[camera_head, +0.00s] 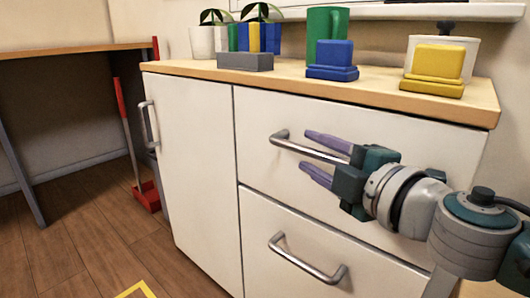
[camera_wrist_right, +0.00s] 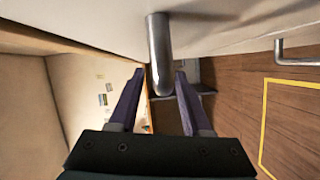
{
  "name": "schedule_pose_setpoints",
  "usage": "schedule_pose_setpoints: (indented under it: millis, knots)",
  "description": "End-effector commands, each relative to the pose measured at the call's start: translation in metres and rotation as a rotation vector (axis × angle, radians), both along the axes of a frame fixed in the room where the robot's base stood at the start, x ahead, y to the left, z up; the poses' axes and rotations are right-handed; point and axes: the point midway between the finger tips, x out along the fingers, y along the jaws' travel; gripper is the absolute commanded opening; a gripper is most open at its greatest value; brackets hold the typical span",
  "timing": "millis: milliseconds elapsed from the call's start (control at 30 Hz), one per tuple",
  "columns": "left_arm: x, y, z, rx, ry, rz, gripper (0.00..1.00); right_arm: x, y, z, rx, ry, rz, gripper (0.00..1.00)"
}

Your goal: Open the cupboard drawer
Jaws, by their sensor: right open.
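The white cupboard (camera_head: 195,170) has a tall door on the left and two drawers on the right. The top drawer (camera_head: 262,180) looks shut, and its grey bar handle (camera_head: 300,150) runs sideways. My right gripper (camera_head: 310,155) is open at this handle, one purple finger above the bar and one below. In the right wrist view the handle (camera_wrist_right: 159,60) reaches in between the two open fingers (camera_wrist_right: 160,82). I cannot tell whether either finger touches it. The lower drawer (camera_head: 300,230) looks shut, with its own bar handle (camera_head: 305,262). My left gripper is out of view.
On the wooden cupboard top stand potted plants (camera_head: 205,40), a grey block (camera_head: 245,61), a green mug (camera_head: 327,25), a blue block (camera_head: 332,60), a yellow block (camera_head: 435,70) and a white pot (camera_head: 465,55). A red dustpan (camera_head: 147,196) stands left. The floor in front is clear.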

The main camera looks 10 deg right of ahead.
Motion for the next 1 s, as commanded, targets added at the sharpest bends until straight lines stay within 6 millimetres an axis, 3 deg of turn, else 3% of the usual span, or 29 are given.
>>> schedule_pose_setpoints:
  millis: [200,500,900,1000]
  knots:
    - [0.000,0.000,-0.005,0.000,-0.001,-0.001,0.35,0.017,0.005,-0.002,-0.001,0.000,0.001,0.48]
    - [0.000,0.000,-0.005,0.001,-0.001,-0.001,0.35,0.018,0.006,-0.002,0.000,0.001,0.002,0.47]
    - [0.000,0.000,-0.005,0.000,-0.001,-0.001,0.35,0.018,0.006,-0.002,0.000,0.001,0.002,0.02]
    - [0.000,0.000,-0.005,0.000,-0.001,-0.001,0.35,0.018,0.006,-0.002,0.000,0.001,0.002,0.00]
